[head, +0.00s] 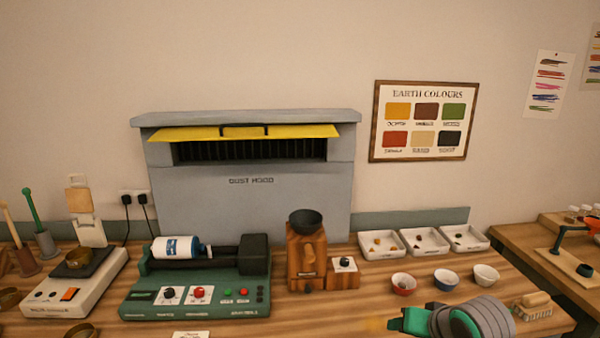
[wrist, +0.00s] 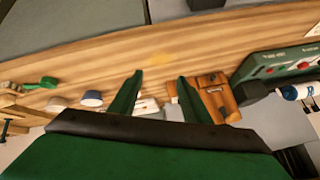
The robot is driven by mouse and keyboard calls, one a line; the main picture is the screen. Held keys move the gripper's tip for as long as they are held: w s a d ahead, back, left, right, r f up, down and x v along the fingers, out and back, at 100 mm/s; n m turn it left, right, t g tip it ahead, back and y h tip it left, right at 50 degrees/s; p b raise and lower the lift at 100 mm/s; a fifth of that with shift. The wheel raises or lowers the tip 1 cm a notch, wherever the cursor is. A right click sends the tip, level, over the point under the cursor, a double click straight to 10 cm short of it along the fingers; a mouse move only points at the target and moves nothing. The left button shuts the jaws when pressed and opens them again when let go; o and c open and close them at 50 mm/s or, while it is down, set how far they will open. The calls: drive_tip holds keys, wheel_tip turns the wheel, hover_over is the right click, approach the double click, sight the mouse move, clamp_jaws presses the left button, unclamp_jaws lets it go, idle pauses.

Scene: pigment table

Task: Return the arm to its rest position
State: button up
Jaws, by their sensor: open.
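My gripper (head: 400,322) is green and sits low in the head view, right of the middle, above the front part of the wooden table (head: 330,310). The arm reaches in from the lower right. In the wrist view the two green fingers (wrist: 160,76) stand apart with nothing between them. A faint yellow patch (wrist: 158,58) lies on the table beyond the fingertips.
Three bowls, red (head: 403,284), blue (head: 446,280) and white (head: 486,275), stand close behind my gripper. A brush (head: 532,305) lies to its right. The wooden grinder (head: 306,258) and green roller machine (head: 200,290) stand left. Bare table lies between.

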drive_tip(key=w+a+t+y, duration=0.3)
drive_tip(key=w+a, duration=0.2)
drive_tip(key=a, duration=0.7)
drive_tip(key=s+a+f+m+t, duration=0.2)
drive_tip(key=a+f+t, duration=0.1)
drive_tip(key=a+f, duration=0.3)
drive_tip(key=s+a+f+m+t, duration=0.2)
drive_tip(key=s+a+f+t, duration=0.1)
drive_tip(key=a, duration=0.5)
drive_tip(key=s+a+f+m+h, duration=0.1)
drive_tip(key=s+a+f+h, duration=0.15)
drive_tip(key=s+f, duration=0.65)
drive_tip(key=s+d+n+h, duration=0.1)
drive_tip(key=s+n, duration=0.2)
drive_tip(key=s, duration=1.2)
drive_tip(key=s+d+n+g, duration=0.1)
drive_tip(key=s+n, duration=0.3)
drive_tip(key=s, duration=1.2)
drive_tip(key=shift+d+n+h, duration=0.3)
drive_tip(key=shift+d+h, duration=0.05)
drive_tip(key=shift+d, duration=0.4)
drive_tip(key=shift+r, duration=0.1)
